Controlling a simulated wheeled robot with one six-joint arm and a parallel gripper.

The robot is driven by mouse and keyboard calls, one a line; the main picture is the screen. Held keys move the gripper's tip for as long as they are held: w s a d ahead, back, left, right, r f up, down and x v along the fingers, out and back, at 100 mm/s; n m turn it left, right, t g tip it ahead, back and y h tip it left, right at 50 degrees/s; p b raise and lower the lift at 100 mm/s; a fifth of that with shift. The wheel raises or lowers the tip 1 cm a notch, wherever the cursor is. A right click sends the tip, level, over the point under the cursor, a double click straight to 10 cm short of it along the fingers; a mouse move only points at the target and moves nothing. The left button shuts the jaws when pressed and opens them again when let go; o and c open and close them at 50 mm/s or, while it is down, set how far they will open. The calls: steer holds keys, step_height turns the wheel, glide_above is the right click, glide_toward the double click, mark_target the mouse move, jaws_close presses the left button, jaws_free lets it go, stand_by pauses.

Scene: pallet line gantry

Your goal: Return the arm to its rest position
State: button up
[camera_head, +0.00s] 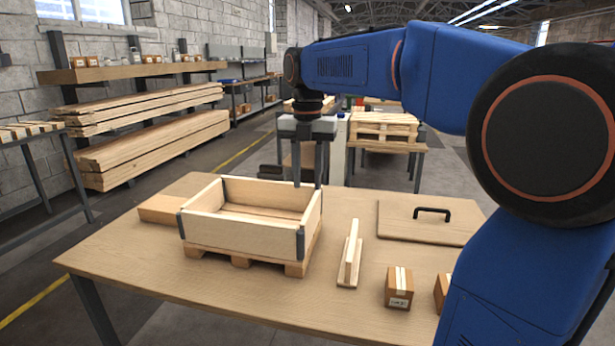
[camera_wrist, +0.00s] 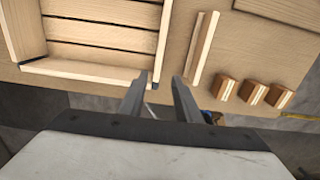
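My gripper (camera_head: 309,184) points straight down in the head view, above the table near the right side of the wooden crate. Its two fingers are apart with nothing between them. The wrist view shows the same open fingers (camera_wrist: 160,80), with bare table and the crate's corner beyond them. My blue arm reaches in from the right of the head view, raised and bent. The open-topped crate (camera_head: 238,236) sits on a small pallet (camera_head: 250,262) on the table. The inside of the crate that shows is empty.
On the table (camera_head: 335,311) are a wooden strip piece (camera_head: 350,255), a lid panel with black handle (camera_head: 425,232), a flat board (camera_head: 160,209) and small cartons (camera_head: 399,287). The wrist view shows three cartons (camera_wrist: 252,92). Lumber racks (camera_head: 150,135) stand at left, stacked pallets (camera_head: 384,127) behind.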

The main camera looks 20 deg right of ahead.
stand_by(0.5)
steer(key=s+f+m+t, duration=0.1)
steer(key=s+f+m, duration=0.5)
steer(key=s+m, duration=0.2)
steer(key=s+d+f+m+t, duration=0.1)
steer(key=s+f+m+t, duration=0.1)
steer(key=s+f+m, duration=0.3)
steer(key=s+f+m+t, duration=0.1)
steer(key=s+f+m, duration=0.5)
steer(key=s+m, duration=0.6)
steer(key=shift+s+d+f+m+t, duration=0.1)
steer(key=shift+d+f+m+t, duration=0.1)
steer(key=shift+m, duration=0.5)
steer(key=shift+s+d+f+m+t, duration=0.1)
steer(key=shift+f+m, duration=0.05)
steer(key=shift+m, duration=0.55)
steer(key=shift+s+f+m, duration=0.35)
steer(key=shift+f+m, duration=0.2)
steer(key=shift+m, duration=0.05)
